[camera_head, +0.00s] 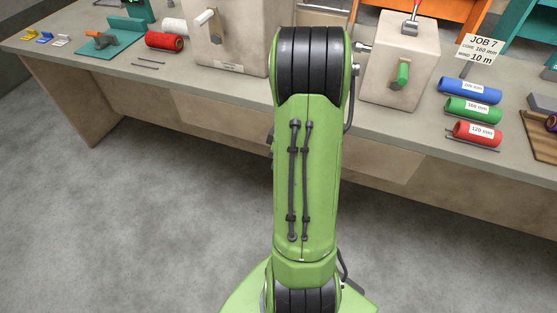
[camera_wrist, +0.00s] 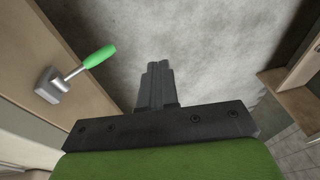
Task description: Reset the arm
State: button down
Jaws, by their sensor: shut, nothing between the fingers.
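My arm (camera_head: 306,170) is green with black joints and rises through the middle of the head view, in front of the workbench. It hides the middle of the bench. My gripper (camera_wrist: 157,88) shows in the wrist view, with its dark fingers together and nothing held. Beyond the fingers is a plain grey surface. A green-handled lever (camera_wrist: 98,57) on a grey mount stands to the left of the fingers, apart from them. In the head view the gripper cannot be made out.
The long workbench (camera_head: 215,98) holds a beige box with a green handle (camera_head: 402,75), blue (camera_head: 468,90), green (camera_head: 472,110) and red (camera_head: 477,132) labelled rolls, a job sign (camera_head: 481,48), a red spool (camera_head: 164,41) and a teal board (camera_head: 108,40). The floor (camera_head: 130,220) before it is clear.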

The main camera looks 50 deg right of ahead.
jog(key=w+a+r+m+t+h+p, duration=0.1)
jog(key=a+r+p, duration=0.2)
jog(key=a+r, duration=0.4)
jog(key=w+a+r+p, duration=0.15)
jog(key=a+r, duration=0.35)
jog(key=r, duration=0.5)
jog(key=s+a+r+m+t+h+p, duration=0.1)
jog(key=s+a+r+p, duration=0.4)
jog(key=s+a+r, duration=0.5)
jog(key=shift+s+a+r+m+t+p, duration=0.3)
jog(key=shift+a+r+m+t, duration=0.35)
jog(key=shift+m+t, duration=0.3)
